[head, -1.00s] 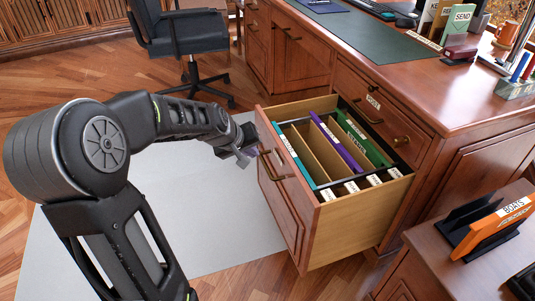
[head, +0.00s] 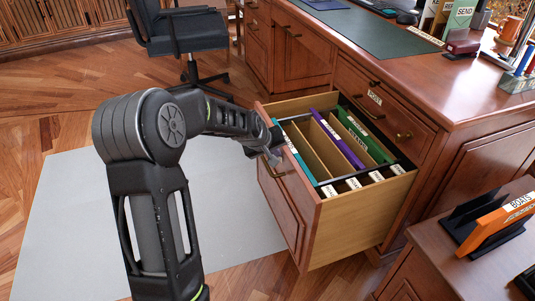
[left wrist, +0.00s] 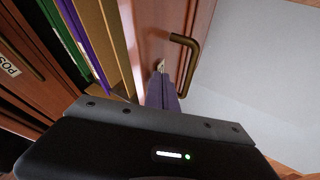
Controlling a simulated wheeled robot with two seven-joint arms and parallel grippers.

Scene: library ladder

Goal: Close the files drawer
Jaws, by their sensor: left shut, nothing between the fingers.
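The files drawer (head: 292,212) stands pulled out of the wooden desk, with green, purple and teal folders inside. Its front panel (left wrist: 152,30) and brass handle (left wrist: 189,48) show in the left wrist view. The handle's upper part is partly hidden by my gripper in the head view. My left gripper (head: 275,158) is shut and empty at the outer face of the drawer front, near its top edge. Its fingertips (left wrist: 160,72) point at the panel beside the handle and look to be at or touching it; I cannot tell which. My right gripper is not in view.
A shut drawer labelled "POST" (head: 374,97) lies above the files drawer. A side cabinet with an orange "BOATS" folder (head: 503,226) stands at the lower right. An office chair (head: 185,35) is at the back. The grey mat (head: 75,220) is clear floor.

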